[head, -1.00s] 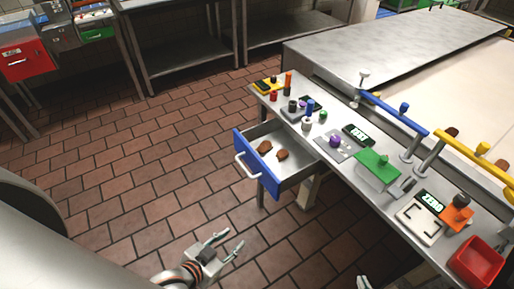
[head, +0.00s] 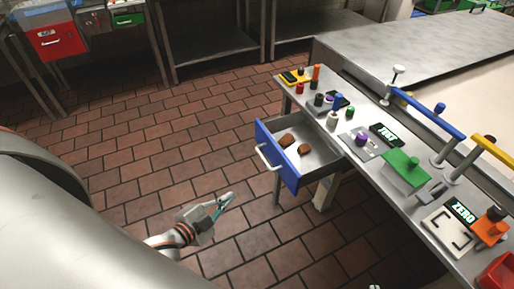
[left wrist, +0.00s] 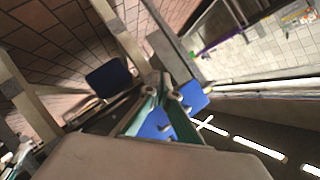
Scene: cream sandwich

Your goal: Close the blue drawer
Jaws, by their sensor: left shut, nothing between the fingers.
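The blue drawer (head: 276,155) is pulled out from the left side of the steel table in the head view. Its light handle (head: 264,159) is on the blue front. Two brown pieces (head: 295,144) lie inside it. My left gripper (head: 229,199) is shut and empty, below and left of the drawer front and apart from it. Its fingers (left wrist: 165,88) also show in the left wrist view, with blue surfaces beyond them that I cannot identify surely. Only a light sliver, perhaps my right gripper (head: 375,287), shows at the bottom edge.
The steel table (head: 425,225) carries a green-topped block (head: 405,168), a scale, small weights and a red bin (head: 496,272). A table leg (head: 277,187) stands below the drawer. The tiled floor (head: 130,170) left of the drawer is clear.

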